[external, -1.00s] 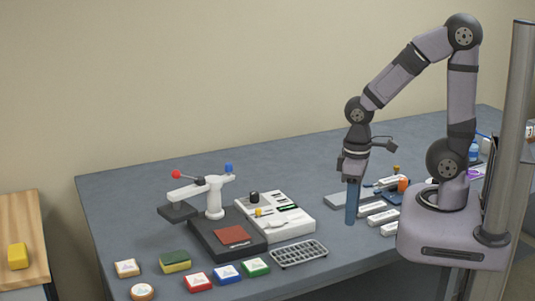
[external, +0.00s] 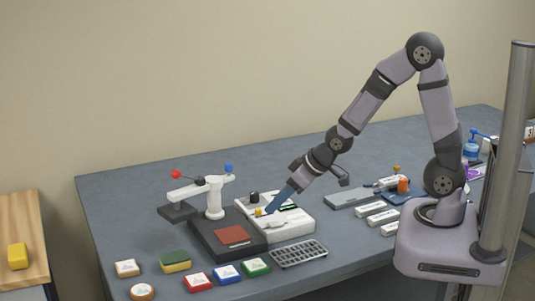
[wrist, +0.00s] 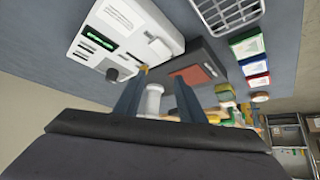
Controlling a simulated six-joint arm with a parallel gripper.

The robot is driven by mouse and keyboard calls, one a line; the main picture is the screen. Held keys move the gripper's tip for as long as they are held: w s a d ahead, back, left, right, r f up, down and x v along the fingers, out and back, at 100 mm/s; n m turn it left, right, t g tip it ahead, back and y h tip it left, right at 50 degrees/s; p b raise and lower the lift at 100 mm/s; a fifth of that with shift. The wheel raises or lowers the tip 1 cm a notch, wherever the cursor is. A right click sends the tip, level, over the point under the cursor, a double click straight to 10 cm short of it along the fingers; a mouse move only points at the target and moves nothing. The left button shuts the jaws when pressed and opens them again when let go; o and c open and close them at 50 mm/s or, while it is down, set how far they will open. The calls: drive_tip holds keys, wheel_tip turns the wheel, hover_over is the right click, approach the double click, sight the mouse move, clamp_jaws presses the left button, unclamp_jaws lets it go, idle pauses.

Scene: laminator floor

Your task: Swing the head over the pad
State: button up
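The press has a black base (external: 208,242) with a dark red pad (external: 229,234) on its front right part. The pad also shows in the wrist view (wrist: 190,75). A white post (external: 214,202) carries the swing head, a white arm (external: 188,192) with a dark plate (external: 177,211) that sits off to the left, away from the pad. The arm has a red ball knob (external: 176,174) and a blue knob (external: 228,168).
The white control box (external: 290,222) stands right of the base, under my gripper. A grey rack (external: 298,253) lies in front of it. Red (external: 198,282), blue (external: 227,273) and green (external: 255,267) blocks and a sponge (external: 175,261) line the front.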

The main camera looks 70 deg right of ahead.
drive_tip(key=w+d+t, duration=0.1)
drive_tip(key=w, duration=0.2)
drive_tip(key=w+d+t+b, duration=0.1)
drive_tip(key=w+t, duration=0.1)
drive_tip(key=w, duration=0.1)
drive_tip(key=w+d+r+t+h+b, duration=0.1)
drive_tip(key=w+t, duration=0.1)
drive_tip(key=w, duration=0.1)
drive_tip(key=shift+w+d+r, duration=0.1)
drive_tip(key=shift+d, duration=0.15)
drive_tip(key=w+d+r+t, duration=0.1)
drive_tip(key=w+r+t, duration=0.1)
drive_tip(key=w, duration=0.3)
drive_tip(key=w+d+r+t+b, duration=0.1)
drive_tip(key=w+d+r+t, duration=0.1)
drive_tip(key=w, duration=0.4)
drive_tip(key=shift+w+d+m+t+h, duration=0.3)
drive_tip(key=shift+t, duration=0.2)
drive_tip(key=shift+c, duration=0.2)
clamp_jaws()
